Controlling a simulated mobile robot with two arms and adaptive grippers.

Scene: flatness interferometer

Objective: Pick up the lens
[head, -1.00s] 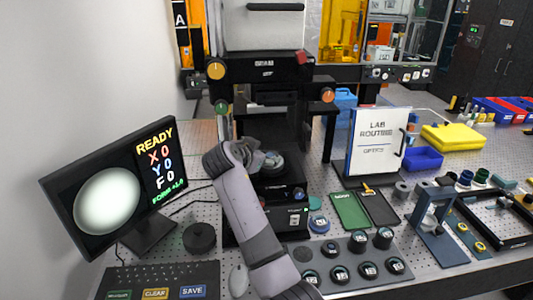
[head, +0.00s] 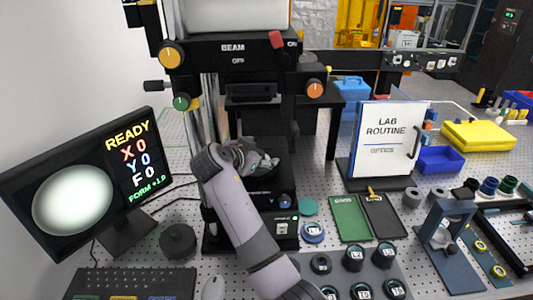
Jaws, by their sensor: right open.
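The interferometer (head: 232,52) stands at the centre with a round dark part (head: 266,166) on its low stage. This may be the lens, but my gripper partly covers it and I cannot tell for sure. My right gripper (head: 250,158) is open at the stage, against or just above that round part; contact cannot be made out. Several round labelled lens pieces, such as the one marked L2 (head: 353,253), sit in a grey tray (head: 337,285) at the lower right. My left gripper is not in view.
A monitor (head: 75,190) reading READY and a keyboard (head: 135,282) are at the left. A dark round puck (head: 178,241) lies between them and the machine. Green (head: 349,219) and black (head: 384,215) mats, a LAB ROUTINE sign (head: 388,140) and a blue stand (head: 445,240) occupy the right.

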